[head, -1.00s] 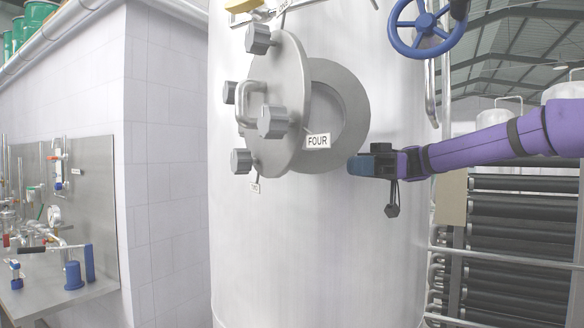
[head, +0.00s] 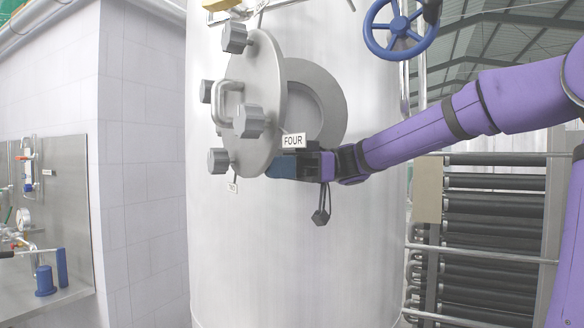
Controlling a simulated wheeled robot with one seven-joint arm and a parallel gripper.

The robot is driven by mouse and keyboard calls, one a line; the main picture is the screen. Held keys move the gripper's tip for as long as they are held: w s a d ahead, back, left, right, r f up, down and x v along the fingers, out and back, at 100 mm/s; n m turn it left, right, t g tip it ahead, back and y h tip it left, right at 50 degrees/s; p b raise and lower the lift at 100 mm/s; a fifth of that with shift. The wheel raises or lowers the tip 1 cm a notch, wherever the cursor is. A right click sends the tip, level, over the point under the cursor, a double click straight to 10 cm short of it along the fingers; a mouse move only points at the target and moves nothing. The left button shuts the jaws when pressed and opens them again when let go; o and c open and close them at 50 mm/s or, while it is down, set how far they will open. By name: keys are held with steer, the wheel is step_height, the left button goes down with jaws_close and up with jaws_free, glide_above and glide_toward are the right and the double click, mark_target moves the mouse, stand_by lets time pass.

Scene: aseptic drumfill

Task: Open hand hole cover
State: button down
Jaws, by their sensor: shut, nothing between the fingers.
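The round grey hand hole cover (head: 260,85) stands swung partly open on the left of the hand hole ring (head: 330,105) on the steel tank. It carries several grey knobs, among them a front knob (head: 249,121), and a loop handle (head: 222,102) on its outer face. My gripper (head: 272,166) is shut and empty. Its blue fingers are at the lower right edge of the cover, on its inner side, just under the "FOUR" tag (head: 293,141). I cannot tell whether they touch the cover. Part of the opening is hidden behind the cover.
A blue handwheel (head: 400,30) is at upper right. A rack of dark tubes (head: 490,230) stands at the right. A tiled wall (head: 142,170) and a panel with gauges and valves (head: 65,200) are at the left. The tank's lower front (head: 290,270) is clear.

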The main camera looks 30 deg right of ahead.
steer(key=shift+a, duration=0.25)
stand_by(0.3)
steer(key=w+a+m+t+h, duration=0.1)
steer(key=a+m+t, duration=0.5)
steer(key=a, duration=0.8)
steer(key=shift+w+t+h, duration=0.3)
steer(key=shift+w+t, duration=0.1)
steer(key=shift+t, duration=1.2)
steer(key=shift+d, duration=0.1)
